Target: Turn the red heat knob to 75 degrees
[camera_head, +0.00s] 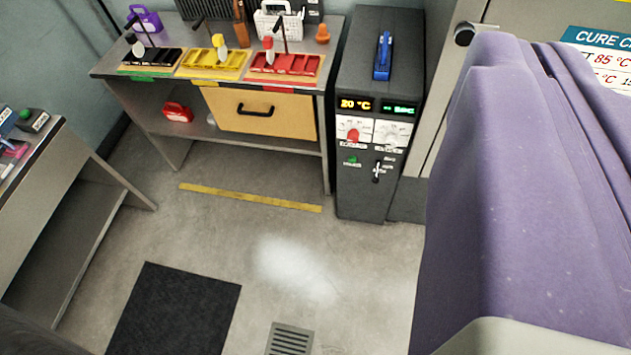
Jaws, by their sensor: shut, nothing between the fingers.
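The red heat knob (352,135) is on a white dial plate on the front of a dark control cabinet (362,190), right of the centre in the head camera view. A lit display (356,104) above the knob reads 20 °C in orange. A white knob (390,142) is beside the red one, under a green display (400,109) whose reading is too small to be sure of. The exact pointer angle of the red knob is too small to read. My gripper does not show in this view.
A workbench (322,105) with black, yellow and red trays stands left of the cabinet. A blue-handled item (383,55) lies on the cabinet top. Another table (30,215) is at left. The floor between has a black mat (172,310), a yellow strip (250,199) and a grate (290,340).

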